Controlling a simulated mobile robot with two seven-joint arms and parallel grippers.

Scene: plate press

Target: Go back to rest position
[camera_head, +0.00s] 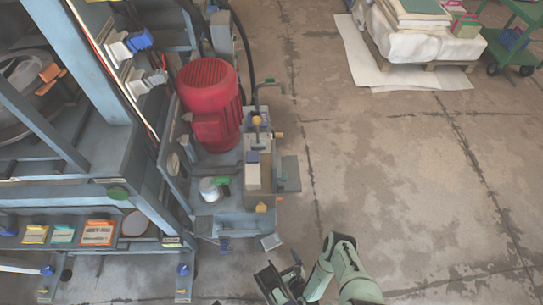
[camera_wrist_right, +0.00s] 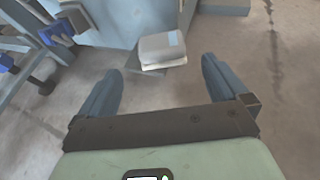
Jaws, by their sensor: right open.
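My right gripper (camera_head: 283,280) is at the bottom of the head view, above the floor in front of the machine. In the right wrist view its two fingers (camera_wrist_right: 160,88) are spread wide with nothing between them. A grey box-like part (camera_wrist_right: 162,48) low on the machine shows beyond the fingertips, apart from them. My left gripper is not in the head view.
The press frame (camera_head: 130,170) fills the left side, with a red motor (camera_head: 208,100) on a grey unit beside it. A wrapped pallet load (camera_head: 415,40) and a green cart (camera_head: 515,45) stand at the back right. The concrete floor (camera_head: 400,180) between is clear.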

